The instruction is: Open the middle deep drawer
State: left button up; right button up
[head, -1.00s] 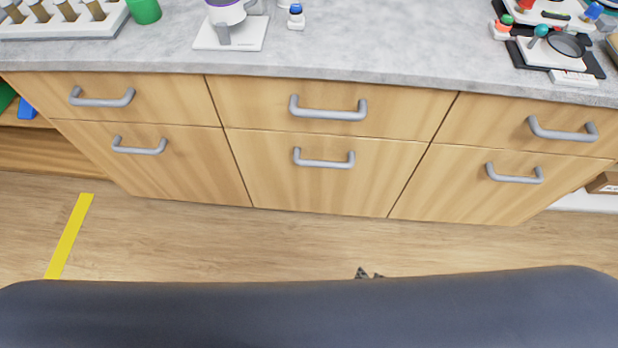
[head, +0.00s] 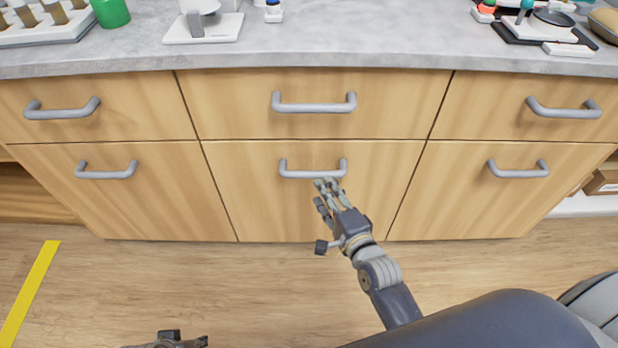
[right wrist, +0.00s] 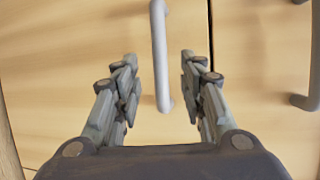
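The middle deep drawer (head: 290,215) is the lower wooden front in the centre column, flush with its neighbours. Its grey bar handle (head: 313,174) shows near its top edge. My right gripper (head: 327,186) is open just below and in front of this handle. In the right wrist view the handle (right wrist: 160,60) runs upright between the two spread fingers of the gripper (right wrist: 158,80), with gaps on both sides. Part of my left gripper (head: 170,340) shows at the bottom edge of the head view; its fingers are too cut off to judge.
A shallow drawer (head: 240,120) with its own handle is directly above. Closed drawers flank both sides. The grey worktop (head: 350,45) carries a rack, a green cup (head: 111,12) and small devices. The wooden floor in front is clear apart from a yellow strip (head: 30,290).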

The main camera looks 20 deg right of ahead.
aim_at(314, 177)
pick_arm(q)
jog(key=b+v, duration=0.1)
jog(key=v, duration=0.5)
jog(key=shift+r+b, duration=0.3)
jog(key=shift+b, duration=0.1)
pick_arm(e)
jog(key=x, duration=0.8)
jog(key=shift+w+f, duration=0.1)
jog(key=shift+w, duration=0.3)
pick_arm(q)
jog(key=shift+w+a, duration=0.1)
pick_arm(e)
jog(key=shift+c, duration=0.6)
grip_shut()
